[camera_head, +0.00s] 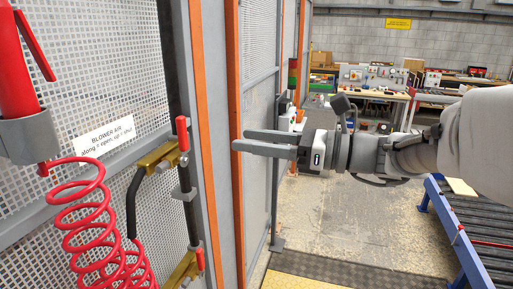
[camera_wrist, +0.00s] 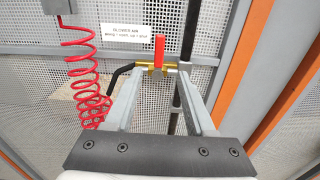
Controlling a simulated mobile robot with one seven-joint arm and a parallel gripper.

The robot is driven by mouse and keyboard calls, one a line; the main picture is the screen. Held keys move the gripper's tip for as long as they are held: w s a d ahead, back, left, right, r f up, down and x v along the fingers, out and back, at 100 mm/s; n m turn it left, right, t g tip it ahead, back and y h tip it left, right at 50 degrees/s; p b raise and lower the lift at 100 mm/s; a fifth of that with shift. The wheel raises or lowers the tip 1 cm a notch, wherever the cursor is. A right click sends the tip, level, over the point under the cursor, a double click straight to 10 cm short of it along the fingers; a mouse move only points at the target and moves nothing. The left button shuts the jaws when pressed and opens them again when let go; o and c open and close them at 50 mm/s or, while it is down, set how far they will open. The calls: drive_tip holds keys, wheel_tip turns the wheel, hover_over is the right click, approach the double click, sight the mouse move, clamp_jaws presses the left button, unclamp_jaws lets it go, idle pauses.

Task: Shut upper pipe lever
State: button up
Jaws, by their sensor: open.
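The upper pipe lever (camera_head: 182,133) has a red grip and sits on a brass valve (camera_head: 155,158) beside a dark vertical pipe. Its grip points up in the picture. In the wrist view the red lever (camera_wrist: 159,49) stands up from the brass valve (camera_wrist: 150,70). My gripper (camera_head: 240,140) is open and empty, to the right of the lever in the head view and apart from it. In the wrist view, the lever appears ahead, between and just above my fingertips (camera_wrist: 158,80).
A lower red lever (camera_head: 200,258) sits on another brass valve. A label (camera_head: 104,135) reads "BLOWER AIR". A red coiled hose (camera_head: 85,205) and black hose (camera_head: 131,205) hang left. Orange posts (camera_head: 236,100) edge the mesh panels. A roller conveyor (camera_head: 475,245) stands right.

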drive_tip(key=shift+v, duration=1.55)
drive_tip(key=s+a+f+n+g+h, duration=0.1)
drive_tip(key=s+f+n+g+h, duration=0.3)
drive_tip(key=s+f+n+h, duration=0.6)
drive_tip(key=s+d+f+n+t+h, duration=0.1)
drive_tip(key=s+d+f+n+h, duration=0.1)
drive_tip(key=d+n, duration=0.3)
drive_tip(key=s+d+f+n+t+h+b, duration=0.1)
drive_tip(key=s+d+f+n+t+h, duration=0.1)
drive_tip(key=d+f+n+h, duration=0.3)
drive_tip(key=shift+s+f+n, duration=0.3)
drive_tip(key=shift+s+n, duration=0.45)
drive_tip(key=shift+n, duration=0.35)
